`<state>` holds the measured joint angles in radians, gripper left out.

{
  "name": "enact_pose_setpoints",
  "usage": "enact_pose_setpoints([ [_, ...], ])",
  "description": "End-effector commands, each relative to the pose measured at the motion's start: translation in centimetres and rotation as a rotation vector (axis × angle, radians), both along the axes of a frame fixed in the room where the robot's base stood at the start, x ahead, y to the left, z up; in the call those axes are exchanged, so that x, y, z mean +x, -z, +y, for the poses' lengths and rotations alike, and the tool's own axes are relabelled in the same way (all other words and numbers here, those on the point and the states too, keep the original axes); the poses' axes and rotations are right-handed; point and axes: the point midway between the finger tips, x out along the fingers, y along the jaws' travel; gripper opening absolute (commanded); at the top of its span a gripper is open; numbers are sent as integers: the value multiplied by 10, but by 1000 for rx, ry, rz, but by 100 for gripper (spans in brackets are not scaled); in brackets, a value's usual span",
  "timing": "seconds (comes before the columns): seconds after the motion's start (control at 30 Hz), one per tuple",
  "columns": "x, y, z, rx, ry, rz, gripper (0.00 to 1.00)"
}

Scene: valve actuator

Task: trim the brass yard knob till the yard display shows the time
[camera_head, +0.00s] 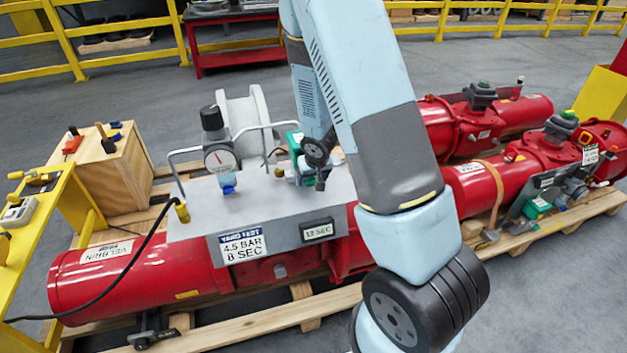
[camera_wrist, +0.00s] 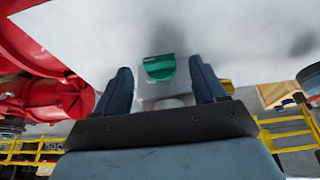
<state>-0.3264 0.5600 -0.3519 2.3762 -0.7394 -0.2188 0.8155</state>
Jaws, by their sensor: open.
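The yard display (camera_head: 317,231) is a small dark-framed screen on the front of the grey panel (camera_head: 260,193); it appears to read 13 SEC. The sign (camera_head: 242,246) beside it reads YARD TEST, 4.5 BAR, 8 SEC. A brass-coloured fitting (camera_head: 182,212) sits at the panel's left corner, at the hose end. I cannot pick out the brass yard knob for certain; my arm covers part of the panel's right side. In the wrist view my gripper (camera_wrist: 160,68) is open, with a green part (camera_wrist: 160,69) on a pale block showing between the fingers.
A pressure gauge (camera_head: 220,158) and black-capped regulator (camera_head: 212,122) stand on the panel, flanked by metal hoop handles. A red cylinder (camera_head: 130,281) lies below on wooden pallets. More red actuators (camera_head: 475,185) lie at right. A yellow stand (camera_head: 30,270) and wooden box (camera_head: 105,172) are at left.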

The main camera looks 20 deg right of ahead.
Motion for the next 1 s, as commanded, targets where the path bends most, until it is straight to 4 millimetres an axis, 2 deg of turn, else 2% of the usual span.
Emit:
enact_pose_setpoints([
  [0.2,5,13,-1,-1,0,0,70],
  [0.6,7,16,0,0,-1,-1,70],
  [1.0,7,16,0,0,-1,-1,32],
])
